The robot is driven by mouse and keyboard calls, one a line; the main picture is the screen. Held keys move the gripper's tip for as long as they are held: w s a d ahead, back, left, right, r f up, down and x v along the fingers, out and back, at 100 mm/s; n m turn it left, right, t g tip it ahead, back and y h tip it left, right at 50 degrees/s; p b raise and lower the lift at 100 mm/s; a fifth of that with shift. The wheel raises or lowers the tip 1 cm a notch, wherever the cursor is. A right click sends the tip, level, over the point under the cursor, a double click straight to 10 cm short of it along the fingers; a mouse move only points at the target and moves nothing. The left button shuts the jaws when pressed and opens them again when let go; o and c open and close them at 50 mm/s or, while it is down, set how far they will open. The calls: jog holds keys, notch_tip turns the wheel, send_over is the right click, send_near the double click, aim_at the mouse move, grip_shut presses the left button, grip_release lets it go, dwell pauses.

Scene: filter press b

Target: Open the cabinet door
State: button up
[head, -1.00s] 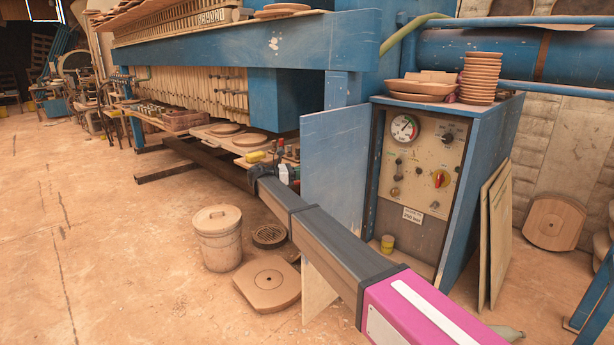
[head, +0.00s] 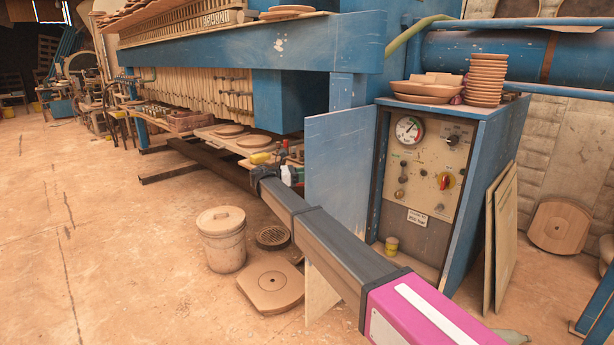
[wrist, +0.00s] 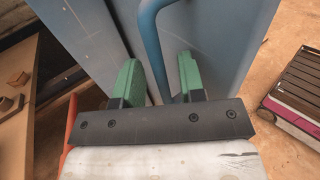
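The cabinet (head: 487,180) is blue and stands at the right in the head view, its gauge panel (head: 425,165) exposed. Its blue door (head: 338,155) stands swung open at the cabinet's left side. In the wrist view, the door's face (wrist: 230,35) fills the upper middle, with a curved blue bar handle (wrist: 152,45) on it. My gripper (wrist: 159,72) has two green fingers, apart, with the handle between them. I see gaps beside the handle. My arm crosses in front of the door's lower part in the head view, where my gripper's fingers cannot be made out.
Stacked clay plates (head: 484,80) stand on the cabinet. Boards (head: 500,235) lean on the cabinet's right side. Open floor lies to the left.

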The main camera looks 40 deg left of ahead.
jog(key=v, duration=0.9)
jog(key=shift+s+a, duration=0.2)
jog(key=shift+a, duration=0.1)
